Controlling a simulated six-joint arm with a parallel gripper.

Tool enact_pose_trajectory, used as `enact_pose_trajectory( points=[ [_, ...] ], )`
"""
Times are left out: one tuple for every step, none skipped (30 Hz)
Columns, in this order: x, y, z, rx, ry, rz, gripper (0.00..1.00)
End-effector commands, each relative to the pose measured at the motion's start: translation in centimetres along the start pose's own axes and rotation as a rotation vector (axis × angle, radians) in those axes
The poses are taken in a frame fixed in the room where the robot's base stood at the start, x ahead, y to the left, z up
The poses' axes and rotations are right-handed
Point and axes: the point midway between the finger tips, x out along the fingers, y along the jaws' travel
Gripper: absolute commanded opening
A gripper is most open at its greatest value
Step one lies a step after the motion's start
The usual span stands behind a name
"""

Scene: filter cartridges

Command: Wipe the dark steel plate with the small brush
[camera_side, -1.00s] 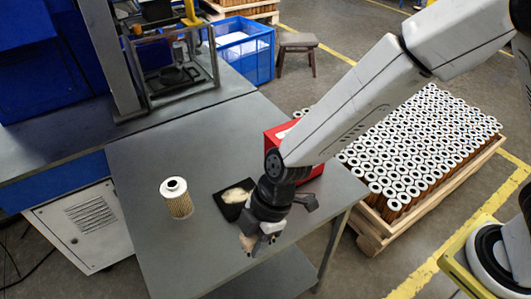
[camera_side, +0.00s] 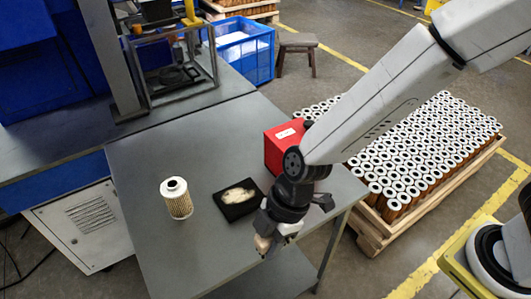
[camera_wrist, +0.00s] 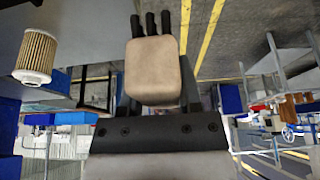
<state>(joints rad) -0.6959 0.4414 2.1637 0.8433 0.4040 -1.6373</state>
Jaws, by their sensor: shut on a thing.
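The dark steel plate (camera_side: 240,210) lies on the grey table in the side view, with a pale, uneven patch (camera_side: 238,196) across its middle. My gripper (camera_side: 268,245) is beyond the plate's lower right corner, near the table's front right edge. It is shut on the small brush (camera_side: 262,244), of which only a little shows below the fingers in this view. In the wrist view a tan rounded block (camera_wrist: 153,72), which looks like the brush's body, sits in front of the gripper. The plate is not identifiable in the wrist view.
A filter cartridge (camera_side: 176,198) stands upright left of the plate and also shows in the wrist view (camera_wrist: 37,56). A red box (camera_side: 282,146) stands behind my wrist. A pallet of cartridges (camera_side: 410,150) is off to the right. The table's left front is clear.

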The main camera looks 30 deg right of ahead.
Motion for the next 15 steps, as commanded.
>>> enact_pose_trajectory(
  points=[
    [0.0, 0.0, 0.0, 0.000, 0.000, 0.000, 0.21],
    [0.0, 0.0, 0.0, 0.000, 0.000, 0.000, 0.12],
    [0.0, 0.0, 0.0, 0.000, 0.000, 0.000, 0.00],
    [0.0, 0.0, 0.0, 0.000, 0.000, 0.000, 0.00],
    [0.0, 0.0, 0.0, 0.000, 0.000, 0.000, 0.00],
    [0.0, 0.1, 0.0, 0.002, 0.000, 0.001, 0.00],
    [0.0, 0.1, 0.0, 0.004, 0.000, 0.001, 0.00],
    [0.0, 0.2, 0.0, 0.007, 0.000, 0.003, 0.00],
    [0.0, 0.4, 0.1, 0.013, 0.000, 0.005, 0.00],
    [0.0, 0.6, 0.1, 0.018, -0.001, 0.007, 0.00],
    [0.1, 0.9, 0.1, 0.025, -0.001, 0.010, 0.00],
    [0.1, 1.3, 0.1, 0.038, -0.001, 0.015, 0.00],
    [0.1, 1.7, 0.2, 0.049, -0.003, 0.019, 0.00],
    [0.2, 2.1, 0.3, 0.061, -0.004, 0.024, 0.00],
    [0.2, 2.8, 0.4, 0.084, -0.005, 0.032, 0.00]
  ],
)
